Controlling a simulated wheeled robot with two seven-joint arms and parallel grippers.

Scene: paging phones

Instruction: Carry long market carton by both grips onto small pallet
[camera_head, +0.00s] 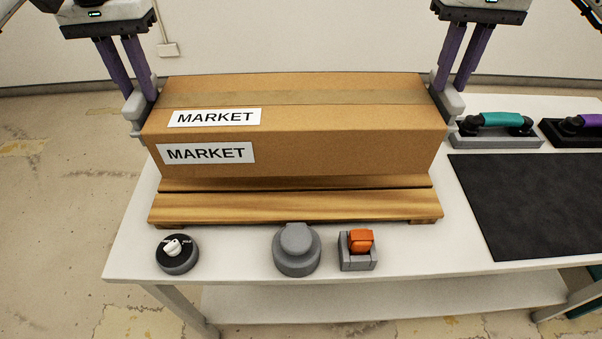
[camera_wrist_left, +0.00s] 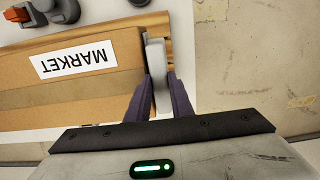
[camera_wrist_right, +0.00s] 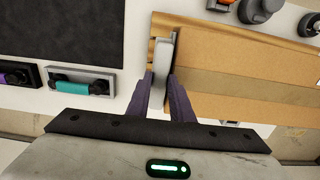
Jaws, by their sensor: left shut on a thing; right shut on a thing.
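The long brown market carton (camera_head: 300,130) with two MARKET labels is level over the small wooden pallet (camera_head: 295,208). The pallet's front boards show in front of and below it; I cannot tell whether the carton touches them. My left gripper (camera_head: 140,100) is shut on the light grey grip at the carton's left end, seen in the left wrist view (camera_wrist_left: 157,75). My right gripper (camera_head: 450,98) is shut on the grey grip at the right end, seen in the right wrist view (camera_wrist_right: 164,72). The back of the pallet is hidden by the carton.
The white table (camera_head: 130,250) holds a round dial (camera_head: 177,253), a grey round button (camera_head: 297,250) and an orange switch (camera_head: 361,242) in front of the pallet. A black mat (camera_head: 535,200) lies right. Teal-handled (camera_head: 503,120) and purple-handled (camera_head: 592,120) tools stand behind it.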

